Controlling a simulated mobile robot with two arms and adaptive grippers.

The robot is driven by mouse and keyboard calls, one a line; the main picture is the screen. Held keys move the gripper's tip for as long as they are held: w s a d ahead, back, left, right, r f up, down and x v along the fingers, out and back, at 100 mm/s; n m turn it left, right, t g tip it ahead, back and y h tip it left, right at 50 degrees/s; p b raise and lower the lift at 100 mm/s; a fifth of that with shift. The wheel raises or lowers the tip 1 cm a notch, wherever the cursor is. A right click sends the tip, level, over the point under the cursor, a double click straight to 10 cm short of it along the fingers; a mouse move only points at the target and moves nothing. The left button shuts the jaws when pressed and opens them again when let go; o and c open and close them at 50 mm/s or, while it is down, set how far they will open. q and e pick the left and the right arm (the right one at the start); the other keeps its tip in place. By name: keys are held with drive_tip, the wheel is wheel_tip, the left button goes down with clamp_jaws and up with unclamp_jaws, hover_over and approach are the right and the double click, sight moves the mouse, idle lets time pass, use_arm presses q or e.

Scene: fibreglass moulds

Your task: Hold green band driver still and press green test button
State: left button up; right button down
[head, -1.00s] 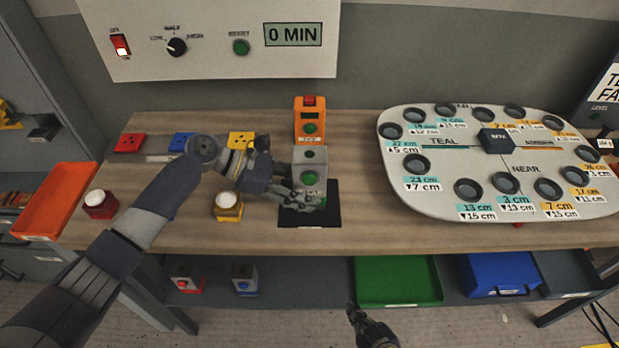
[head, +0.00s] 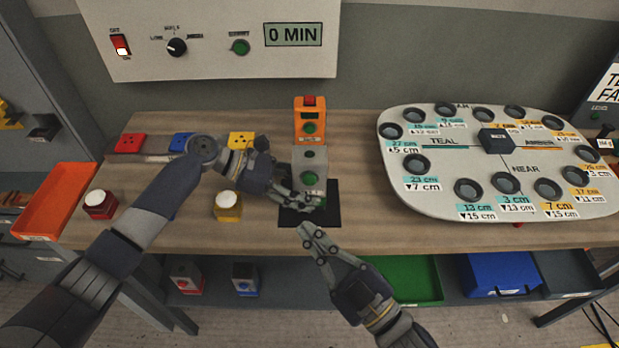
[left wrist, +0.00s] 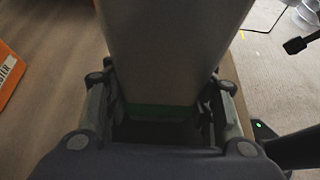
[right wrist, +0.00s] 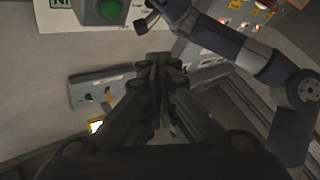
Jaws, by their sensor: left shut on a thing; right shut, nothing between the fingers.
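The green band driver (head: 309,160) is a grey upright box with a round green button (head: 309,179) on its front and a green band (head: 319,203) at its base. It stands at the dark mat. My left gripper (head: 306,199) is shut around its lower part; in the left wrist view the grey body (left wrist: 170,50) fills the space between the fingers, with the green band (left wrist: 160,112) below. My right gripper (head: 308,230) is shut and empty, just in front of the mat, apart from the driver. Its closed fingers (right wrist: 158,62) show in the right wrist view.
An orange device (head: 310,113) with a green button stands behind the driver. Yellow (head: 228,212) and red (head: 100,208) blocks with white tops stand left. A dark mat (head: 328,217) lies under my grippers. A large grey board (head: 450,170) with holes lies right. An orange tray (head: 55,198) is far left.

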sight(313, 192)
drive_tip(key=w, duration=0.8)
drive_tip(key=shift+w+r, duration=0.15)
drive_tip(key=shift+w, duration=0.25)
idle(1.1)
drive_tip(key=shift+w, duration=0.45)
drive_tip(key=shift+s, duration=0.45)
drive_tip(key=shift+s, duration=3)
